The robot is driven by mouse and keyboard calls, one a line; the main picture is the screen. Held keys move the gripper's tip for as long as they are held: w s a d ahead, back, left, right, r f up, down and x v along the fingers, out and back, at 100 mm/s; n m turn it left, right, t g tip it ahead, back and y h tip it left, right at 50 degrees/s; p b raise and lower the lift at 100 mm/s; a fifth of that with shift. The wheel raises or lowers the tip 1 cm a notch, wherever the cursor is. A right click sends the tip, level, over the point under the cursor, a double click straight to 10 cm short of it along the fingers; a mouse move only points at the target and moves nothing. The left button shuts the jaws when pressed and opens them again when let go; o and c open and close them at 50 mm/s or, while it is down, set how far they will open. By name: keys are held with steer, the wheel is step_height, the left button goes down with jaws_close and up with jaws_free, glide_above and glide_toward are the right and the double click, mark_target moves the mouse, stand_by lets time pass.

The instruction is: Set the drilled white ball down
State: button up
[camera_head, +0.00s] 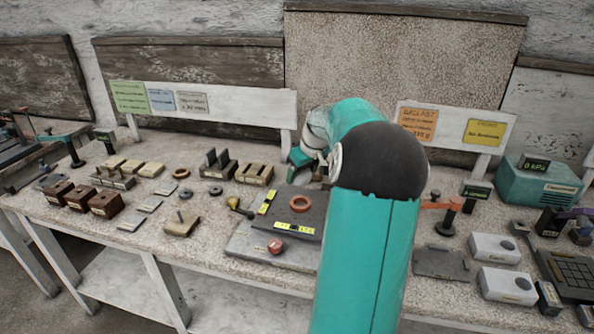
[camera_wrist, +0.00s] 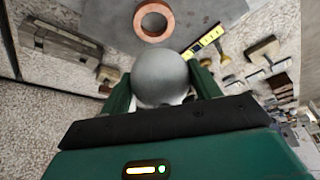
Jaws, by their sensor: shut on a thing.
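The white ball (camera_wrist: 160,72) looks pale grey in the wrist view, and no drilled hole shows on the side I see. My gripper (camera_wrist: 162,82) is shut on it, with a green finger on each side. Beyond the ball, a copper-orange ring (camera_wrist: 153,20) lies flat on a grey plate (camera_wrist: 100,18). The ball appears apart from the ring, just below it in the picture. In the head view the ring (camera_head: 300,204) shows on the dark plate, left of my teal arm. The ball is not visible there; my arm hides much of that area.
A red knob (camera_head: 276,246) and yellow-black strips (camera_head: 294,228) sit by the plate. Left on the bench (camera_head: 135,215) are wooden blocks (camera_head: 105,204) and a grooved block (camera_head: 254,174). White boxes (camera_head: 505,284) and a teal device (camera_head: 538,182) stand right. Sign boards run behind.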

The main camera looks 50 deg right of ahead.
steer(key=shift+s, duration=0.1)
steer(key=shift+f, duration=2.85)
steer(key=shift+f, duration=0.95)
steer(key=o, duration=1.2)
steer(key=shift+f, duration=0.1)
